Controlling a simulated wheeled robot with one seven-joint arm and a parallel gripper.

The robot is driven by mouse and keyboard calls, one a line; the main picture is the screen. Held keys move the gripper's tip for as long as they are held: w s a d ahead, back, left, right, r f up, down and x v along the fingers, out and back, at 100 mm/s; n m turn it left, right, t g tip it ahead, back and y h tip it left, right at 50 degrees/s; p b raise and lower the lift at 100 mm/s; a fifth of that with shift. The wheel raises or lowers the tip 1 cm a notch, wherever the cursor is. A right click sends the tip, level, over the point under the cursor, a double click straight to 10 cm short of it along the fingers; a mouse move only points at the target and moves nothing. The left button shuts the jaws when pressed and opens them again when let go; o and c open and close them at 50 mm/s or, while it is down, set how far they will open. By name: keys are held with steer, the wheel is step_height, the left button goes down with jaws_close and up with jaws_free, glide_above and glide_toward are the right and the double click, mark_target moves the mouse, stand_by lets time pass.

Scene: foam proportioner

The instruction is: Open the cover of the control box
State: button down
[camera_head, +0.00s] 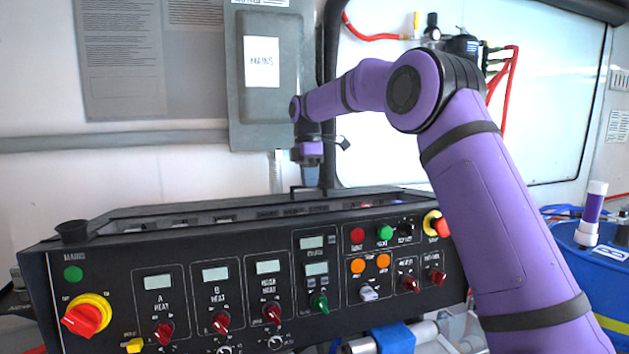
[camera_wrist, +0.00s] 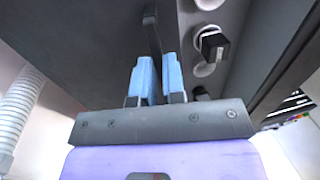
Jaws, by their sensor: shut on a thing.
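The black control box (camera_head: 130,262) stands across the lower part of the head view, its front covered in knobs, displays and buttons. Its long dark top cover (camera_head: 230,208) lies along the upper edge; I cannot tell if it is raised. My gripper (camera_head: 311,181) points down at the back of the cover, at a thin dark handle (camera_head: 296,188). In the wrist view, my gripper's blue fingers (camera_wrist: 158,72) are shut on the dark handle (camera_wrist: 152,30), which runs up from between them. The handle's gripped part is hidden by the fingers.
A grey MAINS box (camera_head: 262,105) hangs on the wall close behind my gripper, with a ribbed conduit (camera_wrist: 18,115) beside it. A black knob (camera_wrist: 213,44) sits near the fingers' right. A blue drum (camera_head: 590,262) stands at the right.

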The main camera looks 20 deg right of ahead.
steer(key=shift+w, duration=0.5)
steer(key=c, duration=1.2)
jaws_free()
step_height(320, 180, up, 10)
steer(key=w, duration=0.1)
steer(key=shift+w+r, duration=0.25)
steer(key=shift+w, duration=0.15)
